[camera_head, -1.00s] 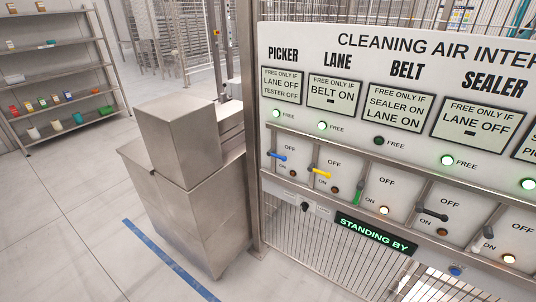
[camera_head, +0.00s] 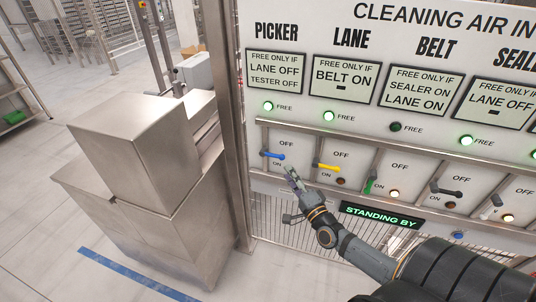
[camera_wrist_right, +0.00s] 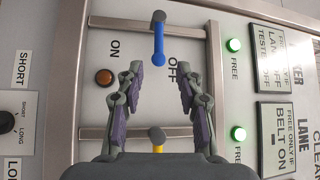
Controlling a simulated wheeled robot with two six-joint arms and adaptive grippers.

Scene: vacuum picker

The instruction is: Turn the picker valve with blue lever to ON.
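The blue lever (camera_head: 272,155) sits in the PICKER column at the left of the panel, between OFF above and ON below. It points sideways to the right from its dark pivot. In the right wrist view the blue lever (camera_wrist_right: 159,45) is beyond my fingertips, in line with the gap between them. My right gripper (camera_head: 288,195) is open and empty, below and right of the lever in the head view; its spread fingers (camera_wrist_right: 159,72) show in the wrist view. They do not touch the lever. The ON lamp (camera_wrist_right: 104,77) looks unlit. My left gripper is not in view.
The yellow LANE lever (camera_head: 327,167) is close beside, and in the wrist view it is between my finger bases. The PICKER FREE lamp (camera_head: 268,106) is lit green. A sign (camera_head: 381,215) reads STANDING BY. A metal cabinet (camera_head: 140,150) stands left of the panel.

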